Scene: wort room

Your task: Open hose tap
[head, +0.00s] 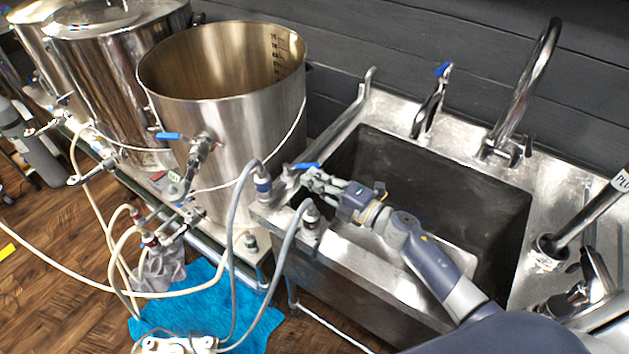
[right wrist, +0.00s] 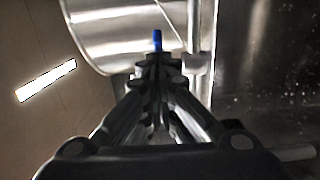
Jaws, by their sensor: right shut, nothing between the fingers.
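The hose tap is at the left rim of the sink, with a blue lever handle (head: 305,166) over metal fittings. My right gripper (head: 308,179) reaches in from the lower right and is shut and empty, its fingertips close beside the blue handle. In the right wrist view the shut fingers (right wrist: 158,62) point at the blue handle (right wrist: 157,40), which shows just beyond the tips. I cannot tell whether they touch it. The tap's body is partly hidden by the fingers. My left gripper is not in view.
A steel sink (head: 440,185) lies under and behind my right arm. An open steel pot (head: 225,125) stands left of the tap. Grey hoses (head: 233,225) hang in front of the sink's left corner. A tall curved faucet (head: 525,85) rises at the back. A blue cloth (head: 205,300) lies below.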

